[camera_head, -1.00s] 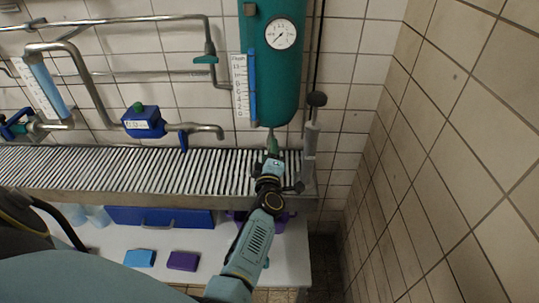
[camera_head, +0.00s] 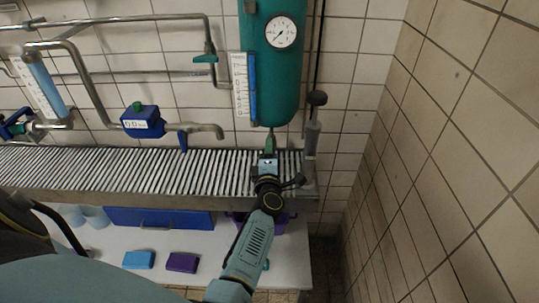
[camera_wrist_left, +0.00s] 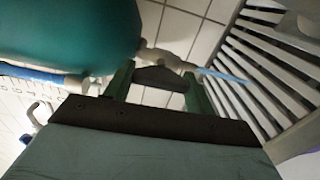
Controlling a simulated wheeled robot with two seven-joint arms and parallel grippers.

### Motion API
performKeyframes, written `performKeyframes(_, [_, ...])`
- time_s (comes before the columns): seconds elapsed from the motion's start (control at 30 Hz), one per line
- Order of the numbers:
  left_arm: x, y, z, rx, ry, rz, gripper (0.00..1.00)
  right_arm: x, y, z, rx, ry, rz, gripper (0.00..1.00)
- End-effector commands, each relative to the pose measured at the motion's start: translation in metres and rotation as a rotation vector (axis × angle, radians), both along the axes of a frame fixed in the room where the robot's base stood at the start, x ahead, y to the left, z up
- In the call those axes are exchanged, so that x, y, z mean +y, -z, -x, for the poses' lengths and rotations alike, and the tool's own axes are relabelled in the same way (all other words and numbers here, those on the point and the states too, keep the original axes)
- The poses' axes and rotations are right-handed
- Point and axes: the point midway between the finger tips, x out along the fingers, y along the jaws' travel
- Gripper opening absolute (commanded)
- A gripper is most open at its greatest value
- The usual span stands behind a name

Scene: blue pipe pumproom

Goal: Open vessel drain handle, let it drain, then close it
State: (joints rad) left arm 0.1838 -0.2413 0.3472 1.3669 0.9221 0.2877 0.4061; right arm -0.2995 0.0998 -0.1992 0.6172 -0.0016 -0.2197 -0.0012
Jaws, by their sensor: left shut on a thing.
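The teal vessel (camera_head: 272,75) hangs on the back wall with a round dial gauge (camera_head: 281,32) and a blue level tube (camera_head: 252,88) at its left. Its drain pipe and valve are under it; in the left wrist view the pale drain pipe (camera_wrist_left: 152,57) leaves the vessel's bottom. My left gripper (camera_head: 270,142) is just below the vessel. In the wrist view its green fingers (camera_wrist_left: 158,84) stand on either side of the dark drain handle (camera_wrist_left: 158,76), shut on it. A thin light-blue stream (camera_wrist_left: 225,76) runs from the pipe's outlet. My right gripper is not in view.
A slatted grate (camera_head: 110,170) runs below the vessel along the wall. A blue flow meter (camera_head: 142,122) and grey pipes are at left. A grey post with a dark knob (camera_head: 317,98) stands close right of the vessel. A tiled wall (camera_head: 450,150) bounds the right.

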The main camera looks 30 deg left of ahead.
Motion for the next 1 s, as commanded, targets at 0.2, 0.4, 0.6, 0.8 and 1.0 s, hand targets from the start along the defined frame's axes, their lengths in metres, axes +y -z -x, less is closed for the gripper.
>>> performKeyframes(0.2, [0.0,0.001,0.0,-0.001,-0.001,0.008,0.32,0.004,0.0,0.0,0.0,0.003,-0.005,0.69])
performKeyframes(0.4, [0.0,0.001,0.0,0.0,-0.001,0.004,0.76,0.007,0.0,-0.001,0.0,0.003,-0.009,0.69])
performKeyframes(0.6, [0.0,0.0,0.0,0.0,-0.001,0.002,0.76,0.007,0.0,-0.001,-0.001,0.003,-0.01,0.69])
performKeyframes(0.8, [-0.008,0.001,0.012,0.002,0.0,0.002,0.76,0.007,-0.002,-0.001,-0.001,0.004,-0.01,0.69])
performKeyframes(1.0, [-0.029,0.001,0.049,0.002,-0.001,0.005,0.76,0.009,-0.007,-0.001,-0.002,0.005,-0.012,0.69])
